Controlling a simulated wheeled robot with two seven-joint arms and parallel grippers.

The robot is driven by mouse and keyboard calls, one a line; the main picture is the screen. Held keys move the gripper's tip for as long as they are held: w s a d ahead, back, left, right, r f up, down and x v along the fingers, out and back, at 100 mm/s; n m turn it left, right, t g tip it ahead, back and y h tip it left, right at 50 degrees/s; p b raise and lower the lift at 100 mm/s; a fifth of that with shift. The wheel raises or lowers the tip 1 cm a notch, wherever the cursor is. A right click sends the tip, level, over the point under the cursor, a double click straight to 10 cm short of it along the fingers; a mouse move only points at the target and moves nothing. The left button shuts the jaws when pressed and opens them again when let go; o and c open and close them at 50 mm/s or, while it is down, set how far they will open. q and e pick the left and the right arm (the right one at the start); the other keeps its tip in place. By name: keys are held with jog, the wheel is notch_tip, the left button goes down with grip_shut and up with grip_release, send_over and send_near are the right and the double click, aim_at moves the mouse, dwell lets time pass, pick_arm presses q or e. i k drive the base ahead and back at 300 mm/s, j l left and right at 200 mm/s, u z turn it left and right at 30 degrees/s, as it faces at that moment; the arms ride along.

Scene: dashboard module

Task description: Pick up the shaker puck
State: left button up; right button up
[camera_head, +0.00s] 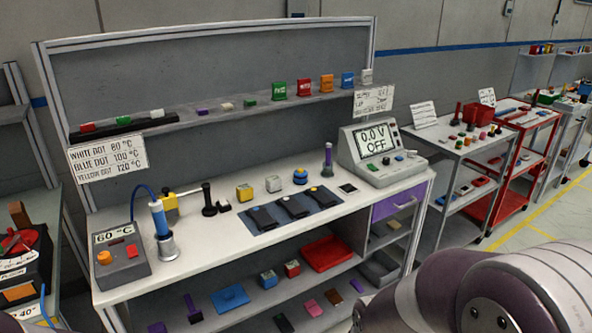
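On the workbench top (210,240) stands a small round blue thing with a yellow mark on top (300,177). It may be the shaker puck, but the view is too small to be sure. It stands upright and apart from its neighbours, behind a dark blue mat (325,196) with several flat dark devices. To its left are a grey-white block (273,184) and a yellow block (244,193). Part of my own arm fills the lower right corner. Neither gripper is in view.
A power supply (382,157) reading "0.0 V OFF" and a purple cylinder (328,160) stand at the right. Small blocks line the upper shelf (225,117). A red tray (326,253) lies below.

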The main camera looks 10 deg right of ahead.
aim_at(298, 179)
jog(key=i+l, duration=0.6)
jog(key=l, duration=0.2)
jog(key=i+l+u, duration=0.1)
jog(key=i+l, duration=0.45)
jog(key=l, duration=0.25)
jog(key=i+l, duration=0.3)
jog(key=l, duration=0.15)
jog(key=i+l, duration=0.25)
jog(key=l, duration=0.15)
jog(key=i+l+u, duration=0.1)
jog(key=i+l, duration=0.2)
jog(key=l, duration=0.15)
jog(key=i+l, duration=0.25)
jog(key=l, duration=0.15)
